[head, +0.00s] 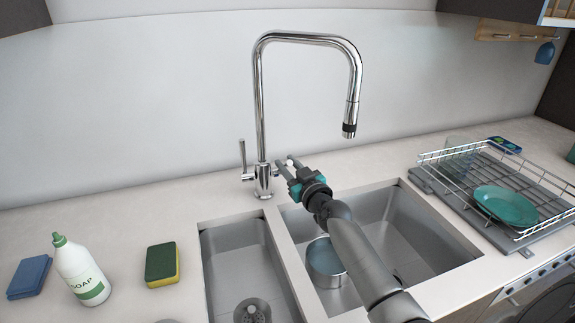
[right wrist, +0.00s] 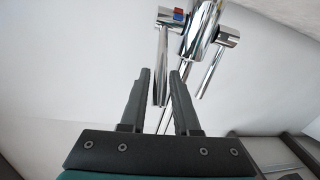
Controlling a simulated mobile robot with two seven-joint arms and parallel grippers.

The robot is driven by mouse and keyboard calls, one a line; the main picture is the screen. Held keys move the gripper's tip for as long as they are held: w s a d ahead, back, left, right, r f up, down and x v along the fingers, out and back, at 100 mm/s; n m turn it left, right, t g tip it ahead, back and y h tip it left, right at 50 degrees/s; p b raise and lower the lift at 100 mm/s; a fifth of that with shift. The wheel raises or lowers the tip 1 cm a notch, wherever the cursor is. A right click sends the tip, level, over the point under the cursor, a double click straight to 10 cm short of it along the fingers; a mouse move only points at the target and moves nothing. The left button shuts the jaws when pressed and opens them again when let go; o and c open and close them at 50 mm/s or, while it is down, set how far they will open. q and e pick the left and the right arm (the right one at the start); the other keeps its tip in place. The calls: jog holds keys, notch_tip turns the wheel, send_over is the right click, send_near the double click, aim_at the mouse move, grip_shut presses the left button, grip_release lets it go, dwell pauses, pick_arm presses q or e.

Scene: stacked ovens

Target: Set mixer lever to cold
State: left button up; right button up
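The chrome tap (head: 262,120) stands upright behind the sinks. A thin upright lever (head: 243,156) is on its left side; it shows in the right wrist view as a rod (right wrist: 213,69) at right. A second chrome rod (right wrist: 161,65) shows in the right wrist view beside a red and blue mark (right wrist: 178,15). My right gripper (head: 283,165) is just right of the tap base. Its fingers (right wrist: 161,85) are apart, with the second rod showing between them; I cannot tell whether they touch it. My left gripper is not in view.
Two sinks lie in front of the tap; a pot (head: 325,261) is in the right one (head: 440,240). A soap bottle (head: 80,270) and sponge (head: 162,264) are at left. A dish rack (head: 440,183) with a teal plate (head: 505,206) is at right.

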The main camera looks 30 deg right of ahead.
grip_shut()
dwell(1.1)
